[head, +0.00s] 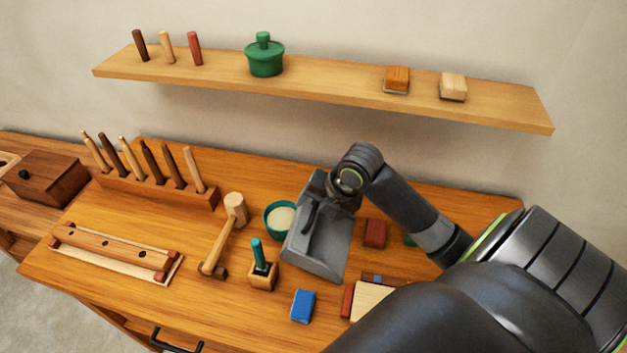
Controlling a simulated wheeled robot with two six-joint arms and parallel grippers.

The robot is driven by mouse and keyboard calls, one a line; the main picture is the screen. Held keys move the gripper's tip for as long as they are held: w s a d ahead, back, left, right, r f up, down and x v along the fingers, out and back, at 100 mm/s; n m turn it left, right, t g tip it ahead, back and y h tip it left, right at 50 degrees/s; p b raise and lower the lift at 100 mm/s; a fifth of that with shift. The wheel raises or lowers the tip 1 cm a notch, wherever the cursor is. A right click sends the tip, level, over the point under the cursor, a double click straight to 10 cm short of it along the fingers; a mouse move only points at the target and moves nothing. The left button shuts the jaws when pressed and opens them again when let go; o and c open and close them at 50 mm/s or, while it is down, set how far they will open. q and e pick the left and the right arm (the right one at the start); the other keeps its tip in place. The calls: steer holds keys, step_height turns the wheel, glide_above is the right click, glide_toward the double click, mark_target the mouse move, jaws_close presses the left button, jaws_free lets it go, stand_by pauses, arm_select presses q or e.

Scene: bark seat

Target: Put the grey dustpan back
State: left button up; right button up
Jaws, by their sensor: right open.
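The grey dustpan (322,247) is on the wooden workbench, right of the middle, with its wide end towards the front of the bench. A darker handle-like part shows along its upper left side. My right gripper (342,194) is at the back end of the dustpan and overlaps it in the head view. It is open. The wrist hides part of the fingers and the dustpan's back, so I cannot tell whether they touch. My left gripper is not in view.
A green bowl (279,219) stands close left of the dustpan, a small wooden holder (262,276) in front of that. A mallet (228,232), blue block (303,306) and dark red block (375,233) lie around. A shelf (330,91) runs above.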

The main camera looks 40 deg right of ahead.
mark_target(314, 212)
steer(key=shift+x, duration=1)
steer(key=shift+w+a+f+p, duration=0.1)
steer(key=shift+w+f+p, duration=0.2)
steer(key=shift+f+p, duration=0.2)
steer(key=p+x, duration=0.1)
steer(key=x, duration=0.2)
steer(key=shift+w, duration=0.1)
steer(key=shift+w+f, duration=0.2)
steer(key=shift+f, duration=0.25)
steer(key=c, duration=1.3)
